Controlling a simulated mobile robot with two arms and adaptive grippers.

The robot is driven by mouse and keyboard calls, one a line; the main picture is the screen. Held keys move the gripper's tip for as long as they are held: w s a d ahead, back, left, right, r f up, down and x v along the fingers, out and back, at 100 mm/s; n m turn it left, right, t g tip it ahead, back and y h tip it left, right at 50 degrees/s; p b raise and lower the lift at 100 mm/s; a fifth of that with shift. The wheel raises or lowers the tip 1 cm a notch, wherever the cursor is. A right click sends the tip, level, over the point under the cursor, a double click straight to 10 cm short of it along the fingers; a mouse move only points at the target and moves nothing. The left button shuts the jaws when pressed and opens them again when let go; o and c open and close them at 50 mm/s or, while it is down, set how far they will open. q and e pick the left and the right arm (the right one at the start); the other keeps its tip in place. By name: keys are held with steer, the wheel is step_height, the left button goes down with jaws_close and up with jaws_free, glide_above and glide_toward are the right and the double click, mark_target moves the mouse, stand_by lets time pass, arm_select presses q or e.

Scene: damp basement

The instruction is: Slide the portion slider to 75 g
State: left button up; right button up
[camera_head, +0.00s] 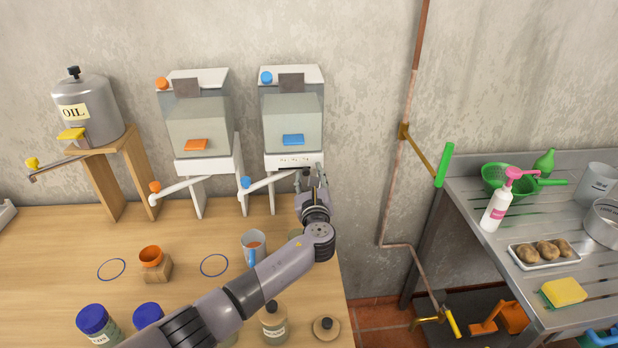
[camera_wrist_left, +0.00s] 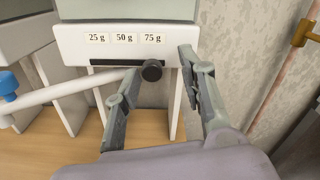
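The portion slider is a black round knob (camera_wrist_left: 152,70) on a dark slot (camera_wrist_left: 115,62) in the white front panel of the right-hand dispenser (camera_head: 292,110). Labels 25 g, 50 g and 75 g (camera_wrist_left: 152,38) run left to right above the slot. The knob stands at the slot's right part, below the 75 g label. My left gripper (camera_head: 315,178) is at the panel's lower right corner. In the left wrist view its fingers (camera_wrist_left: 158,82) are apart, one each side of the knob; contact is unclear. My right gripper is not in view.
A white lever with a blue knob (camera_head: 246,183) sticks out left of the panel. A second dispenser with orange parts (camera_head: 198,120) stands to the left. A blue-grey mug (camera_head: 253,243) is near my forearm. A copper pipe (camera_head: 394,170) runs down the wall at right.

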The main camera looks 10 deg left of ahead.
arm_select(q)
steer(key=shift+a, duration=0.1)
steer(key=shift+s+a, duration=0.1)
steer(key=shift+s, duration=0.05)
steer(key=v, duration=1.2)
